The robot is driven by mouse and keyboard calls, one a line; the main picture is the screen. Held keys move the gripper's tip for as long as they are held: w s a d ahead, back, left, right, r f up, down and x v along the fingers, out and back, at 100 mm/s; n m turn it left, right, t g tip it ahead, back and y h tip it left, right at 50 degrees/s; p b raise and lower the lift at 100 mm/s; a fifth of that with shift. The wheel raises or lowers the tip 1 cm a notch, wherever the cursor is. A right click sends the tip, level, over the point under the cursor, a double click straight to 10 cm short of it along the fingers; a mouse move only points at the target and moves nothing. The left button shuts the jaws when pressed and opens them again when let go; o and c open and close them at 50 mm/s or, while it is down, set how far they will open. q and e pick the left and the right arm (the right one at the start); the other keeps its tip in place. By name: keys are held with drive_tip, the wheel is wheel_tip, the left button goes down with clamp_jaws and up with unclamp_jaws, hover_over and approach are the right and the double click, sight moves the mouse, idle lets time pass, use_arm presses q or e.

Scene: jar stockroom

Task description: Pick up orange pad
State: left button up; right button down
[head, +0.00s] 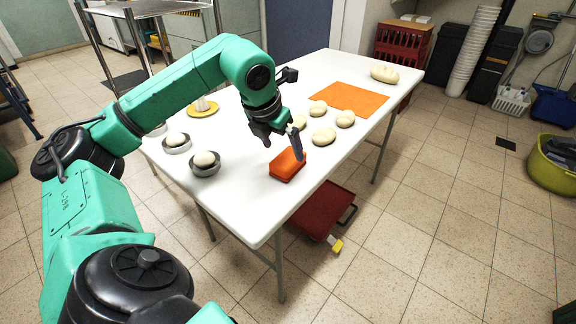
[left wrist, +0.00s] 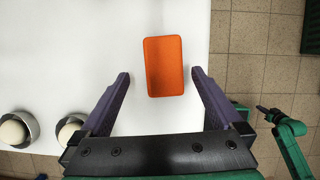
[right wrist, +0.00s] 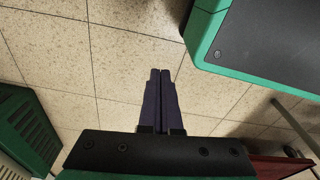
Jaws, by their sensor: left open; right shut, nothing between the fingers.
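The orange pad (head: 286,165) is a small rounded block lying on the white table (head: 237,208) near its right edge. In the left wrist view the pad (left wrist: 165,66) lies upright in the picture, just beyond and between the fingertips. My left gripper (head: 283,143) is open above the pad, its fingers spread wider than the pad; in the left wrist view the open fingers (left wrist: 160,76) show white table on both sides of it. I cannot tell whether a finger touches the pad. My right gripper (right wrist: 160,72) is shut and empty, over the tiled floor.
Several pale dough pieces (head: 324,136) and a flat orange mat (head: 348,98) lie farther along the table. Dough balls in metal rings (head: 205,164) stand left of the pad. A red crate (head: 322,212) sits low by the table.

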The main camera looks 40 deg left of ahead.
sight(288, 157)
use_arm(q)
drive_tip(key=x, duration=0.4)
drive_tip(key=shift+w+d+f+b, duration=0.15)
drive_tip(key=shift+d+f+b, duration=0.15)
drive_tip(key=shift+f, duration=0.1)
drive_tip(key=shift+w+a, duration=0.1)
use_arm(e)
drive_tip(key=shift+w+a+r, duration=0.1)
drive_tip(key=shift+w+r, duration=0.35)
use_arm(q)
drive_tip(key=shift+f, duration=0.2)
use_arm(e)
drive_tip(key=shift+f, duration=0.2)
